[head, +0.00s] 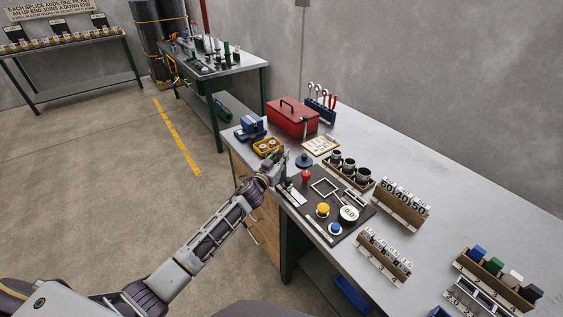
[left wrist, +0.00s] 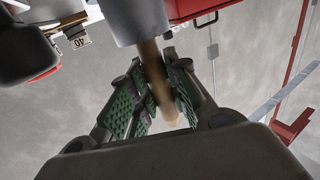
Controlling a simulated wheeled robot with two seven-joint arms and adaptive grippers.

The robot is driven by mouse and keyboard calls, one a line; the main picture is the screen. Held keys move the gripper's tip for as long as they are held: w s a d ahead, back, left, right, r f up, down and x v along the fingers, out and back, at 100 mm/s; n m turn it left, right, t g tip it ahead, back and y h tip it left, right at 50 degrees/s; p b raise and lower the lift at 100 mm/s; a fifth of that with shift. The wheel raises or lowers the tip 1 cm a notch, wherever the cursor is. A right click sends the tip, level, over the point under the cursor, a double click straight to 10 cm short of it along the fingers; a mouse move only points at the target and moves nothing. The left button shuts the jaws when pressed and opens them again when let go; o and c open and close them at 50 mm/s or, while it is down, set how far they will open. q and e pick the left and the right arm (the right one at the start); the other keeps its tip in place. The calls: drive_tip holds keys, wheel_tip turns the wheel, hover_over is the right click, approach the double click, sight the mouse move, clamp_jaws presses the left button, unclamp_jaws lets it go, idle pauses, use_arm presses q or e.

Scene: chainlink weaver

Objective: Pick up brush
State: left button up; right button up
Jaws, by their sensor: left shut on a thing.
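My left gripper (head: 280,168) is at the near left edge of the workbench (head: 455,195), beside the dark control board. In the left wrist view the green-padded fingers (left wrist: 158,95) are shut on a tan wooden handle (left wrist: 157,80), which I take for the brush. A wide grey cylinder (left wrist: 138,18) sits at the handle's upper end in that view. In the head view the brush cannot be made out clearly at the gripper. My right gripper is not in view.
A dark board (head: 308,208) with coloured buttons lies close to the gripper. A yellow tray (head: 268,147), red toolbox (head: 292,117), cup rack (head: 348,174) and wooden part racks (head: 384,258) crowd the bench.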

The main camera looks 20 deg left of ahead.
sight(281, 144)
use_arm(q)
clamp_jaws()
drive_tip(key=shift+r+p, duration=0.55)
drive_tip(key=shift+r, duration=4.45)
